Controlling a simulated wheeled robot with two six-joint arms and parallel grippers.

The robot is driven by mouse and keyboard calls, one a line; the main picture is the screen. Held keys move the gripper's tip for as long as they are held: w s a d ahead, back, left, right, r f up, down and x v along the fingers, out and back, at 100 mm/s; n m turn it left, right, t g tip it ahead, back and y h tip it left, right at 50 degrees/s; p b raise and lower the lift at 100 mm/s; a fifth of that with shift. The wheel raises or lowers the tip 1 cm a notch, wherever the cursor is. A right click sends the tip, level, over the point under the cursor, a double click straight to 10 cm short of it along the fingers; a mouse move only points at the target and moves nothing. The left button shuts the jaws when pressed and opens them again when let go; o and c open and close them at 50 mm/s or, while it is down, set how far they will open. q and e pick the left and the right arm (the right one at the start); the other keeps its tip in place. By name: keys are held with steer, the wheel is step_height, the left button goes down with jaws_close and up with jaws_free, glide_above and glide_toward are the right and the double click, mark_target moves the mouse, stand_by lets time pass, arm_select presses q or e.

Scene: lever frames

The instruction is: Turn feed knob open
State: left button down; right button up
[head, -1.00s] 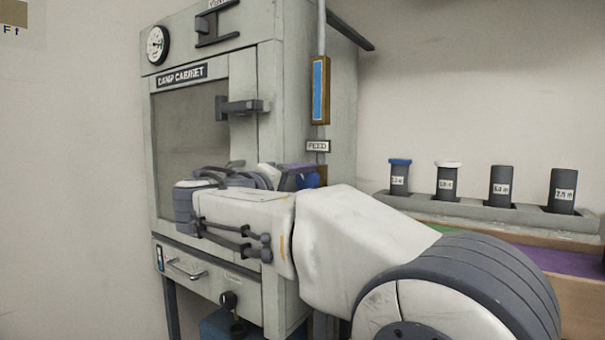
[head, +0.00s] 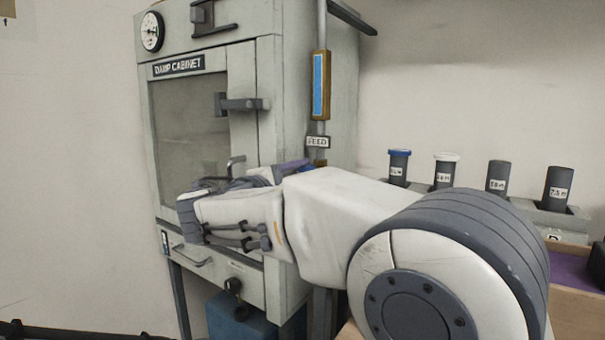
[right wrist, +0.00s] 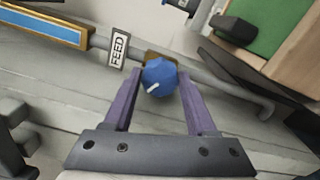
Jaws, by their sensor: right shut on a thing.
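The blue feed knob (right wrist: 160,77) sits on the grey feed pipe beside the FEED label (right wrist: 118,48), which also shows in the head view (head: 318,142). A white mark on the knob points to the lower left in the right wrist view. My right gripper (right wrist: 160,80) is shut on the knob, with one purple finger on each side. In the head view my right arm covers most of the gripper (head: 293,166) and nearly all of the knob. My left gripper is not in view.
The grey damp cabinet (head: 242,150) stands behind my right arm, with a door handle (head: 240,104) sticking out. A blue-windowed gauge (head: 320,85) is on the pipe above the label. A rack (head: 548,215) with several dark cylinders stands at right.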

steer(key=shift+f, duration=0.1)
stand_by(0.3)
steer(key=o, duration=1.1)
steer(key=shift+s+a, duration=0.1)
steer(key=shift+s, duration=0.05)
steer(key=p+v, duration=0.2)
steer(key=v, duration=0.8)
steer(key=shift+s, duration=0.15)
